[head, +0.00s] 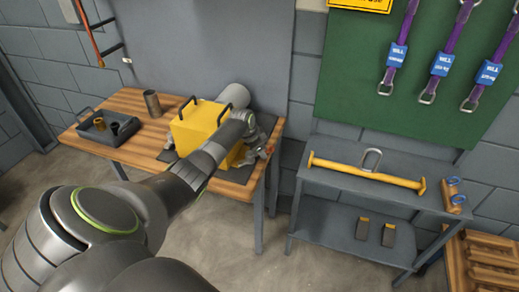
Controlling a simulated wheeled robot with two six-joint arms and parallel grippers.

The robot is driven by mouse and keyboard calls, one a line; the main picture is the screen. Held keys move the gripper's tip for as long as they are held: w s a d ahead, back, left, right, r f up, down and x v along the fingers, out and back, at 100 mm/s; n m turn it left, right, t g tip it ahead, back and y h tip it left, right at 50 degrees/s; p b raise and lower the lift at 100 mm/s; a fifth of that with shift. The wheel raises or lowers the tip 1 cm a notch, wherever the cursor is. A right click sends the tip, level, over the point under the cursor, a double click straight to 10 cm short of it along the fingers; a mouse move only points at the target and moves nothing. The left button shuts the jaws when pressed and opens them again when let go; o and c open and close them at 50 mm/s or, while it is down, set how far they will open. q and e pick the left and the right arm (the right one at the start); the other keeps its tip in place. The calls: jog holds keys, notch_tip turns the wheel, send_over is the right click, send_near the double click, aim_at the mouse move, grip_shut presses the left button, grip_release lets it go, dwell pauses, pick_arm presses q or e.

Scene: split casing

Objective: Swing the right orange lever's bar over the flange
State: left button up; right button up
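A yellow casing block (194,128) with two black handles on top sits on a dark mat on the wooden workbench (142,103). A grey cylinder (234,96) stands behind its right end. An arm, taken as my left since it comes in from the lower left, reaches across the casing's front. Its gripper (262,152) is at the casing's right end, low over the mat. The fingers are small and dark, so whether they are open or touching anything is unclear. The right orange lever, its bar and the flange cannot be made out; the arm covers much of that side. My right gripper is not in view.
A grey tray (83,131) with small parts and a metal cup (152,103) stand on the bench's left. A grey side table (341,192) on the right bears a yellow lifting beam (366,174). Floor shows between bench and table. A wooden pallet (488,262) lies lower right.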

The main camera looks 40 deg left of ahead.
pick_arm(q)
jog(key=shift+s+r, duration=0.15)
jog(key=shift+r, duration=0.35)
jog(key=b+v, duration=0.1)
jog(key=v, duration=1.5)
jog(key=shift+r, duration=0.15)
jog(key=shift+s+a, duration=0.1)
